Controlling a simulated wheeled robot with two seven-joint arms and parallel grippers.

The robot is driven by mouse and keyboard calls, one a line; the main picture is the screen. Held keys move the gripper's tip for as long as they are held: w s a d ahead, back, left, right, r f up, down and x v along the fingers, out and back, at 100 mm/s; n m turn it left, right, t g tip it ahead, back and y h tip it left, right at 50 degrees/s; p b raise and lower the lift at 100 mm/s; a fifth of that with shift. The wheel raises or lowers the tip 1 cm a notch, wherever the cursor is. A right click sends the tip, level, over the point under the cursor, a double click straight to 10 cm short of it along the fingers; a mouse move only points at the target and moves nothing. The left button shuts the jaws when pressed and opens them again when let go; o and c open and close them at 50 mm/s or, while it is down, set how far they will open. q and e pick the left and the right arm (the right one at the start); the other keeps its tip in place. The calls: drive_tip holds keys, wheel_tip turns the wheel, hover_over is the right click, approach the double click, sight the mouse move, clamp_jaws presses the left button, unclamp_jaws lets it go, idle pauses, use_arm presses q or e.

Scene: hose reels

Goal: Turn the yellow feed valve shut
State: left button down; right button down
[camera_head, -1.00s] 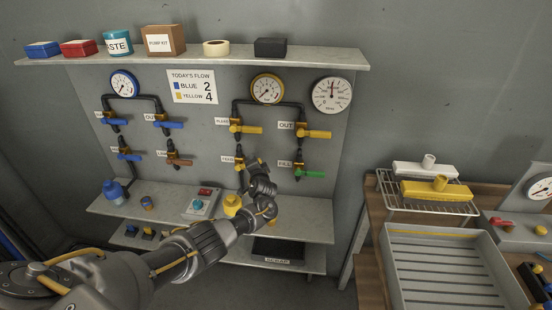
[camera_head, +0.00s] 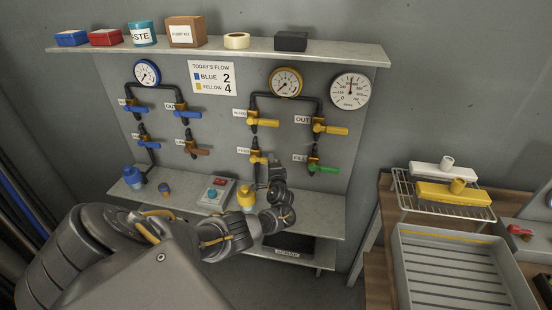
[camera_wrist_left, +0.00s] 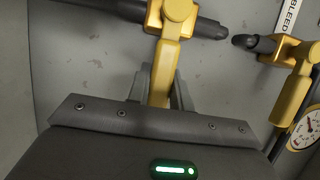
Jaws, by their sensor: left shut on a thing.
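The yellow feed valve (camera_head: 256,158) is on the lower left of the yellow pipework, beside its label. My left gripper (camera_head: 273,164) is at this valve, just right of its body, and partly covers the handle. In the left wrist view the yellow handle (camera_wrist_left: 166,60) runs from the valve body down between my left fingers (camera_wrist_left: 160,92), which are shut on it. The handle stands about square across the dark pipe (camera_wrist_left: 205,26). My right gripper is not in view.
The bleed valve (camera_head: 262,122) is just above, and the green-handled fill valve (camera_head: 322,169) is to the right. A bench shelf (camera_head: 318,222) with a yellow bottle (camera_head: 246,197) lies below my left gripper. A tray (camera_head: 400,262) stands at the right.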

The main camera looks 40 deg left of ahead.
use_arm(q)
drive_tip(key=shift+s+f, duration=0.1)
drive_tip(key=shift+f, duration=0.05)
drive_tip(key=c, duration=1.3)
unclamp_jaws()
drive_tip(key=shift+a, duration=0.1)
drive_tip(key=shift+o, duration=0.3)
drive_tip(key=shift+s+d, duration=0.2)
drive_tip(key=shift+d, duration=0.3)
drive_tip(key=p+v, duration=0.1)
drive_tip(key=v, duration=0.9)
drive_tip(key=shift+p, duration=0.3)
drive_tip(key=shift+a, duration=0.1)
